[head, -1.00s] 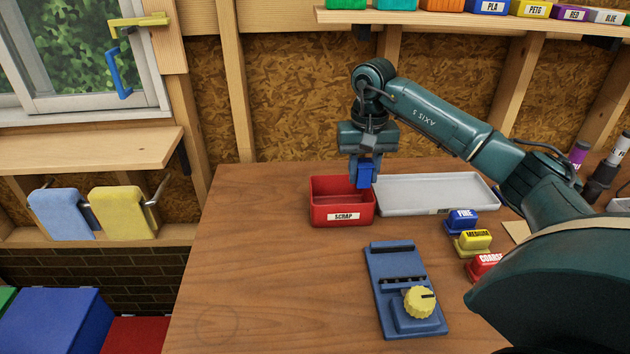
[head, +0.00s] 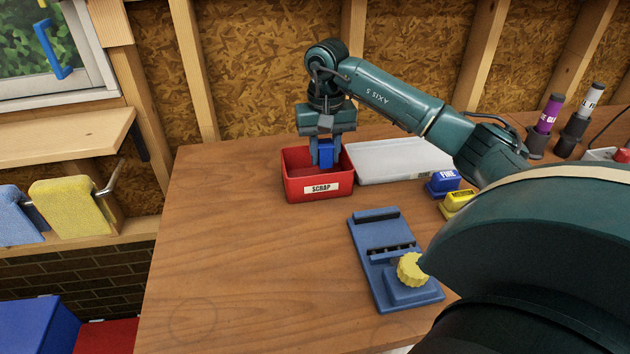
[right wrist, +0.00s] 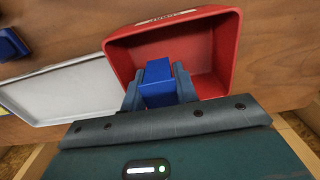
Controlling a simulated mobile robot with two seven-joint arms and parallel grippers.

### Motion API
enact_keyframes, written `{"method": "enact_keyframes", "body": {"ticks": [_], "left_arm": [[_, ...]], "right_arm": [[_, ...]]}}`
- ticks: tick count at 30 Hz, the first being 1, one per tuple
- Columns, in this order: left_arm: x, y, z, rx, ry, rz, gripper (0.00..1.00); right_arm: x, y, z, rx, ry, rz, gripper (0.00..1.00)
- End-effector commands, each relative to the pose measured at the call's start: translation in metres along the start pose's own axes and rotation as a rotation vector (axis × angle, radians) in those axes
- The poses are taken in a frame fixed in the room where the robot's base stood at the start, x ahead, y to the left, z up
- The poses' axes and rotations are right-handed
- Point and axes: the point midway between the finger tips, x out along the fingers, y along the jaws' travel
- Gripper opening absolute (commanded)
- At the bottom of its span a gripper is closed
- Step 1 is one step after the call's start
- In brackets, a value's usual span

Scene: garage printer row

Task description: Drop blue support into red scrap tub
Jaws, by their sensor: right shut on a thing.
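The red scrap tub (head: 320,189) stands on the wooden workbench, with a white SCRAP label on its front. My right gripper (head: 325,160) is shut on the blue support (head: 325,150) and holds it over the tub, towards its right side. In the right wrist view the blue support (right wrist: 158,82) sits between the two fingers of my right gripper (right wrist: 159,88), with the red tub (right wrist: 220,50) around and beneath it. The gap between the support and the tub floor cannot be judged. My left gripper is not in view.
A white tray (head: 400,161) lies right of the tub. Blue FINE (head: 443,181) and yellow MEDIUM (head: 457,202) blocks are in front of it. A blue device (head: 374,240) with a yellow knob (head: 411,269) lies nearer. The bench's left part is clear.

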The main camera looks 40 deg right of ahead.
Motion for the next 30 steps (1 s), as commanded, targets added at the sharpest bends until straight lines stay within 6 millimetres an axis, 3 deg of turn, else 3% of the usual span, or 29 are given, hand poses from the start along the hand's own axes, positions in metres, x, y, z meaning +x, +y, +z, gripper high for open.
{"method": "enact_keyframes", "body": {"ticks": [7, 8, 16, 25, 30], "left_arm": [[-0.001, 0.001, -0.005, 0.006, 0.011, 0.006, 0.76], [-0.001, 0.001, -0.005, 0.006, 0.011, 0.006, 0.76], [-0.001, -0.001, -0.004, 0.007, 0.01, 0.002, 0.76], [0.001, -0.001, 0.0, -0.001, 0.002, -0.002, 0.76], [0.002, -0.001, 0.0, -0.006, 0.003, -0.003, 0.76]], "right_arm": [[0.001, 0.0, 0.0, 0.0, 0.0, 0.0, 0.02], [0.001, 0.0, 0.0, 0.0, 0.0, 0.0, 0.32], [0.0, 0.0, 0.0, 0.0, 0.0, 0.0, 0.54], [-0.003, 0.0, 0.0, 0.0, 0.001, -0.001, 0.55], [-0.025, 0.0, -0.001, 0.0, 0.005, -0.002, 0.55]]}}
